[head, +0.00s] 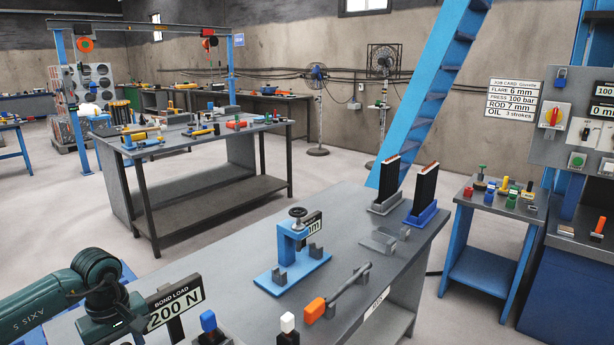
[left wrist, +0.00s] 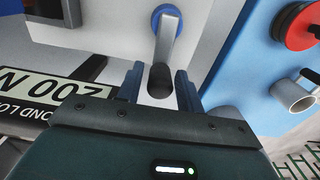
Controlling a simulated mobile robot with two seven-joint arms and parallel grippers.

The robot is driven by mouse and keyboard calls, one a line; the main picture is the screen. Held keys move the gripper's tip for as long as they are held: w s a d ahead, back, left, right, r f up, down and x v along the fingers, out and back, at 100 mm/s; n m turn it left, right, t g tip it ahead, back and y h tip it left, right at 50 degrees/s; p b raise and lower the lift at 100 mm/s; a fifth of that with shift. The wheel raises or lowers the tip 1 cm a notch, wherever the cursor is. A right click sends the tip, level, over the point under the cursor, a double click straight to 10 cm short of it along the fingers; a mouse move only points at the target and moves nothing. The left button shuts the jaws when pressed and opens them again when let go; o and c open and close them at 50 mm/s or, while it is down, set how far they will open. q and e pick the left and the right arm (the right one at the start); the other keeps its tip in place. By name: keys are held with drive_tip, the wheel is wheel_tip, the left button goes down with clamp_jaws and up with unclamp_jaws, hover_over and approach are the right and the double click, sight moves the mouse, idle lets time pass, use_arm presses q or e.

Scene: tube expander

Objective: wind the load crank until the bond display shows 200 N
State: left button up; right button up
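The bond load display (head: 175,310) reads 200 N in the head view. It also shows upside down at the left of the left wrist view (left wrist: 50,95). In the left wrist view the load crank (left wrist: 168,38) has a blue hub and a grey metal arm. Its dark handle end (left wrist: 160,83) lies between the two fingers of my left gripper (left wrist: 159,80). The fingers stand on either side of it. I cannot tell whether they press on it. In the head view my left arm covers the crank and the fingertips are hidden. My right gripper is in neither view.
A blue press with a handwheel (head: 290,250) stands on the grey bench (head: 345,215). An orange-handled tool (head: 335,295) lies in front of it. In the left wrist view a red knob (left wrist: 303,24) and a grey tube end (left wrist: 293,97) are at the right.

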use_arm(q)
drive_tip(key=shift+o, duration=0.8)
drive_tip(key=shift+r+p, duration=2.15)
drive_tip(key=shift+r, duration=1.4)
drive_tip(key=shift+f, duration=0.1)
